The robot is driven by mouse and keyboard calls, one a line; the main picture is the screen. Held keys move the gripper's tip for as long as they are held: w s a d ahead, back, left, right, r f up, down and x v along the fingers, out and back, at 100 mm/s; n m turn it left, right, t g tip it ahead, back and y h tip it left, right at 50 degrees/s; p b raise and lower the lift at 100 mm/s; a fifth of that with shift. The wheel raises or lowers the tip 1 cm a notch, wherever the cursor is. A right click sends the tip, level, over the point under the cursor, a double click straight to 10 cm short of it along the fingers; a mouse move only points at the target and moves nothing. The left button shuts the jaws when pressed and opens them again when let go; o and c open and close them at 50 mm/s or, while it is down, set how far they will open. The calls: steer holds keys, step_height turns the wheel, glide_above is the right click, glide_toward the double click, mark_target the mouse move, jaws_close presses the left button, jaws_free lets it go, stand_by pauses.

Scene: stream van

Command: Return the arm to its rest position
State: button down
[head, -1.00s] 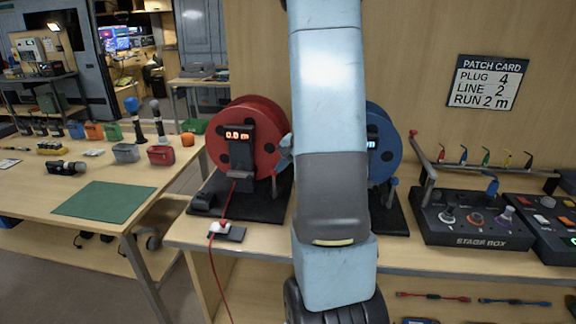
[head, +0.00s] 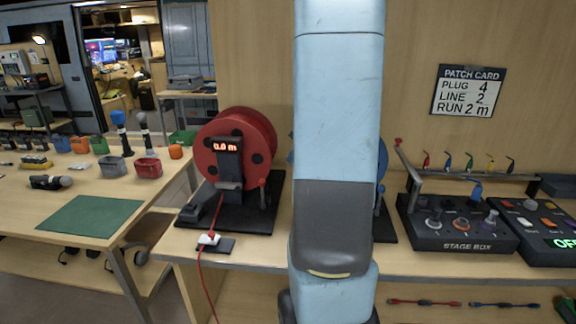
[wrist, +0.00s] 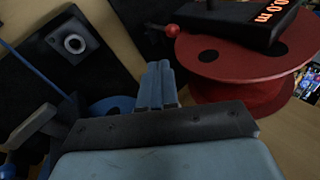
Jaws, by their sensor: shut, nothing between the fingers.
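My arm (head: 338,130) hangs down the middle of the head view, in front of the bench and the back panel. In the head view the gripper is hidden behind the arm. In the wrist view my gripper (wrist: 157,88) shows with its blue-grey fingers together and nothing between them. The red cable reel (wrist: 225,60) is to the right of the fingers in that view. Its display reads 0.0 m.
The red reel (head: 264,135) stands left of my arm; a blue reel (head: 382,160) is mostly hidden behind it. The stage box (head: 455,232) is to the right. A red cable (head: 203,275) hangs over the bench edge. A table (head: 35,195) stands left.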

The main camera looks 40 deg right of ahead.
steer(key=shift+s+d+r, duration=0.1)
steer(key=shift+s+r, duration=0.05)
steer(key=shift+r, duration=0.1)
steer(key=s+a+r+n+h, duration=0.1)
steer(key=s+a+r+n, duration=0.3)
steer(key=a, duration=0.5)
steer(key=s+a+r+n+h, duration=0.1)
steer(key=s+a+r+n, duration=0.2)
steer(key=s+a, duration=0.5)
steer(key=s+a+r+n+h, duration=0.1)
steer(key=s+a+r+n, duration=0.3)
steer(key=a, duration=0.5)
steer(key=s, duration=0.2)
steer(key=shift+s+a+r+n, duration=0.3)
steer(key=shift+s+a+r, duration=0.05)
steer(key=shift+r, duration=0.05)
